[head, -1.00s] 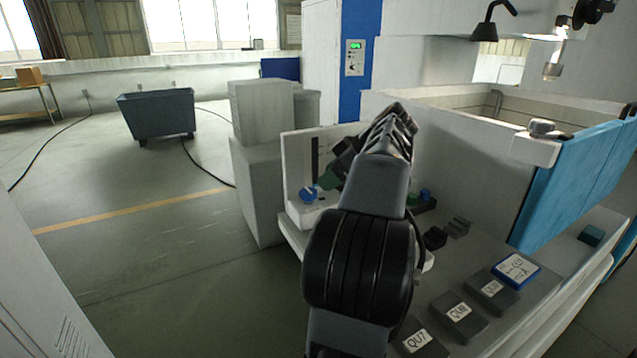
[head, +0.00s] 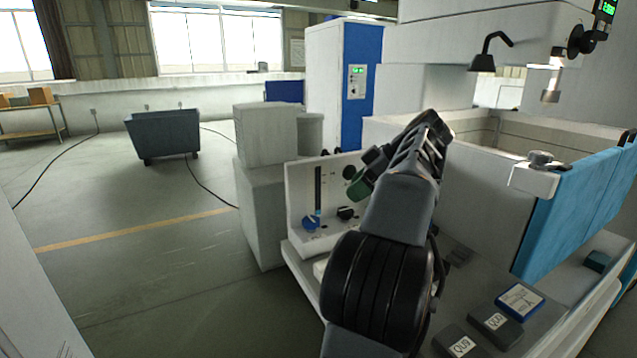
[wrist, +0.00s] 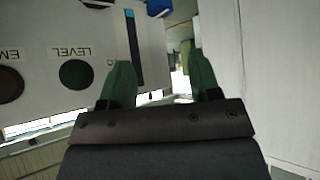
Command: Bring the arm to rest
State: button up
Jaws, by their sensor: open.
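My arm rises from the bottom of the head view, in front of the wire erosion machine. My gripper (wrist: 160,85) shows in the wrist view as two green fingers standing apart, with nothing between them. In the head view one green fingertip shows beside the white control panel (head: 296,193), and the arm hides the rest. In the wrist view the panel (wrist: 45,35) appears upside down at the left, with a dark knob (wrist: 75,73) marked LEVEL and a black slot. I cannot tell the exact gap between the fingers and the panel.
A blue knob (head: 311,222) sits low on the panel. Labelled dark blocks (head: 497,327) and a blue-edged plate (head: 520,300) lie on the machine's front ledge. Blue tank doors (head: 580,205) stand at the right. Grey cabinets (head: 262,200) stand left of the panel. Open floor lies further left.

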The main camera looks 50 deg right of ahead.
jog(key=shift+a, duration=0.1)
jog(key=w+a+m+g+p, duration=0.3)
jog(key=w+a+p, duration=0.5)
jog(key=a, duration=0.8)
jog(key=s+a+f+g+h+p, duration=0.1)
jog(key=s+a+f+p, duration=0.1)
jog(key=a, duration=0.7)
jog(key=s+a+f+m+h+p, duration=0.1)
jog(key=a+f+p, duration=0.3)
jog(key=a, duration=0.6)
jog(key=shift+s+a+f+m+g+h+p, duration=0.35)
jog(key=shift+s+f+h, duration=0.2)
jog(key=shift+f+h, duration=0.2)
jog(key=shift+s+a+f, duration=0.2)
jog(key=shift+s+f, duration=0.15)
jog(key=shift+f, duration=0.15)
jog(key=shift+c, duration=0.4)
